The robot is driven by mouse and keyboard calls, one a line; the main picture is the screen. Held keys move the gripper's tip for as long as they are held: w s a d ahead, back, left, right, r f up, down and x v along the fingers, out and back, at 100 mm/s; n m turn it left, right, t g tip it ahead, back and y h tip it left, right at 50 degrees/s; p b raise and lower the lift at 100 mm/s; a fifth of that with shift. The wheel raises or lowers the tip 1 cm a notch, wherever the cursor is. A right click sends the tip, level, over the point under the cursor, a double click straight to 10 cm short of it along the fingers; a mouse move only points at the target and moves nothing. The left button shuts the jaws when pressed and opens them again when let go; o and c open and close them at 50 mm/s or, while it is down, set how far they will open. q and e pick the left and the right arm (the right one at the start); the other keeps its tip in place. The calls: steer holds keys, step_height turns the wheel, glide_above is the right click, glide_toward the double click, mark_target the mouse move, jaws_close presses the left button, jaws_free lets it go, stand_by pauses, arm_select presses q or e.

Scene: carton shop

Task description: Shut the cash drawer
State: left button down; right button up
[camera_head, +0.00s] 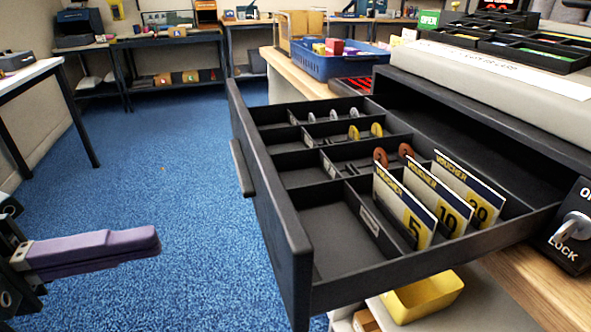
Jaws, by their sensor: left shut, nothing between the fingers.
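The black cash drawer (268,196) stands pulled out of its cabinet (480,105) on the counter, its front panel and handle (242,168) facing left. Inside are compartments with silver, gold and copper coins and three upright vouchers (437,208) marked 5, 10 and 20. My left gripper (155,243) is at the lower left, its purple fingers shut and empty, pointing right. It is apart from the drawer front, with blue carpet showing between them. My right gripper does not show.
A lock switch (573,226) is at the right edge of the counter (545,270). A yellow bin (423,297) sits below the drawer. A blue basket (330,62) stands on the counter behind. Open carpet (165,160) lies left of the drawer; a table (35,75) stands at far left.

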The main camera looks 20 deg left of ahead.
mark_target(453, 179)
arm_select(q)
steer(key=x, duration=0.9)
steer(key=shift+p, duration=0.4)
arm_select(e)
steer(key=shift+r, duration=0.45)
